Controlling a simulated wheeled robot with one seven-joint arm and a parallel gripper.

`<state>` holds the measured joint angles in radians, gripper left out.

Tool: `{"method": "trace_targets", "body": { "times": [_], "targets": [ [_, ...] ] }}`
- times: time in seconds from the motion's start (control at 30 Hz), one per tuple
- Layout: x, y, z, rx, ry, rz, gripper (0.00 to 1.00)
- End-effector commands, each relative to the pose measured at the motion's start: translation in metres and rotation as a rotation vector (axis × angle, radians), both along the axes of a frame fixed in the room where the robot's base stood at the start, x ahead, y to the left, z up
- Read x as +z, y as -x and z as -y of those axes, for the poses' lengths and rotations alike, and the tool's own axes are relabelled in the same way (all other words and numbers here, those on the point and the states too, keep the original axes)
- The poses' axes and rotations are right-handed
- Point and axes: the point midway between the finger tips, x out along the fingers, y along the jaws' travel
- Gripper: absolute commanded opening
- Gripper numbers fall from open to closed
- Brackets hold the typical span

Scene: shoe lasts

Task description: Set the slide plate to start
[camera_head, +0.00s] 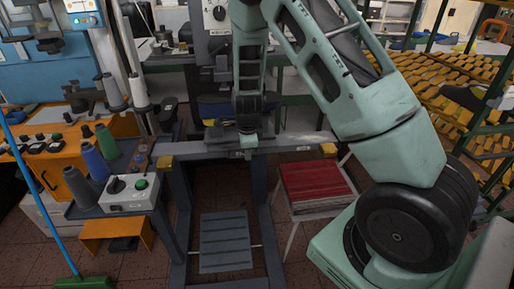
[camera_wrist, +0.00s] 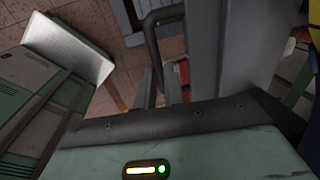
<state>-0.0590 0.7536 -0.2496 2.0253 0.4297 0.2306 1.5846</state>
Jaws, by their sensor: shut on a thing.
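My gripper (camera_head: 248,142) reaches down over the middle of a grey rail bench, seen from behind my forearm. Its fingers are hidden in the head view. In the wrist view my gripper (camera_wrist: 160,82) is shut around the lower end of a dark curved handle (camera_wrist: 152,45). A grey metal plate (camera_head: 305,138) lies along the bench top behind the front beam, partly hidden by my arm; it looks like the slide plate. A broad grey surface (camera_wrist: 205,45) beside the handle fills the wrist view's centre; whether it is the same plate I cannot tell.
The front beam (camera_head: 285,146) has yellow blocks at its left (camera_head: 165,162) and right (camera_head: 328,149) ends. A control box (camera_head: 130,193) with a green button stands left. A red-topped stand (camera_head: 313,185) is right; a slatted grey pedal (camera_head: 225,242) lies below.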

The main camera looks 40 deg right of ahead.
Motion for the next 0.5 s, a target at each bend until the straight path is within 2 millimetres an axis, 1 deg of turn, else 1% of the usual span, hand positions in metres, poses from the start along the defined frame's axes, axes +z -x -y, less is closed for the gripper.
{"method": "trace_targets", "body": {
  "times": [0.4, 0.43, 0.5],
  "targets": [
    [0.0002, -0.0015, -0.0025, 0.0, 0.0, 0.0, 0.0],
    [0.0002, -0.0015, -0.0024, 0.0, 0.0, 0.0, 0.16],
    [0.0001, -0.0014, -0.0023, 0.0, 0.0, 0.0, 0.32]
  ]
}}
